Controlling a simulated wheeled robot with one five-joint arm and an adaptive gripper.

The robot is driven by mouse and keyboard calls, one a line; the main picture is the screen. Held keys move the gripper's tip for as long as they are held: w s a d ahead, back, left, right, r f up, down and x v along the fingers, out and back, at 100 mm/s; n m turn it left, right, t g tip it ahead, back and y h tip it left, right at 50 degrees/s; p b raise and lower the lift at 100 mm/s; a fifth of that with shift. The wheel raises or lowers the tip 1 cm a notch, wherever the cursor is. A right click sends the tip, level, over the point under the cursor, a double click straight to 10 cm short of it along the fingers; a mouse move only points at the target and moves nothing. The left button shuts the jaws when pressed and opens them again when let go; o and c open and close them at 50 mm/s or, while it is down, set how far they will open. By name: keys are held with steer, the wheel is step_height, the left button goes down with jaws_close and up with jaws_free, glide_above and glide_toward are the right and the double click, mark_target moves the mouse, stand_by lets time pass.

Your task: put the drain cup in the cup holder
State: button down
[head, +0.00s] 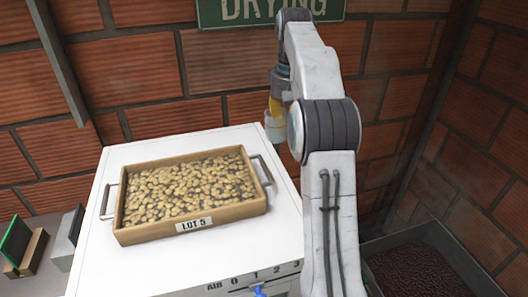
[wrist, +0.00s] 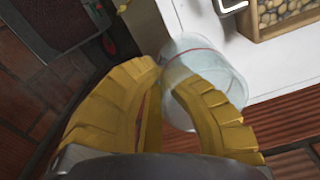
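The drain cup (wrist: 205,62) is clear, with a thin red line around it. In the wrist view it sits tilted between and just beyond the yellow fingers of my gripper (wrist: 166,82), which are closed on its side. In the head view my gripper (head: 276,104) points down, with the pale cup (head: 275,127) at its tips. The cup hangs in the air near the back right corner of the white cabinet. The fingers hide part of the cup. I cannot make out a cup holder in either view.
A wooden tray (head: 184,230) of beans marked LOT 5 stands on the white cabinet (head: 138,156). A blue lever (head: 258,291) is on the cabinet's front. A bin of dark material (head: 418,268) is at the lower right. Brick walls close off the back and right.

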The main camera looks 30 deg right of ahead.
mark_target(267, 138)
steer(key=w+a+f, duration=0.1)
steer(key=a+f+p, duration=0.1)
steer(key=a, duration=0.1)
steer(key=w+a, duration=0.1)
steer(key=shift+w+a+f, duration=0.25)
steer(key=shift+w+f, duration=0.05)
steer(key=shift+f, duration=0.1)
steer(key=shift+f+p, duration=0.3)
steer(key=shift+f, duration=0.1)
steer(key=shift+f, duration=0.1)
steer(key=shift+f+p, duration=1.45)
steer(key=shift+f, duration=0.2)
steer(key=c, duration=1.4)
jaws_free()
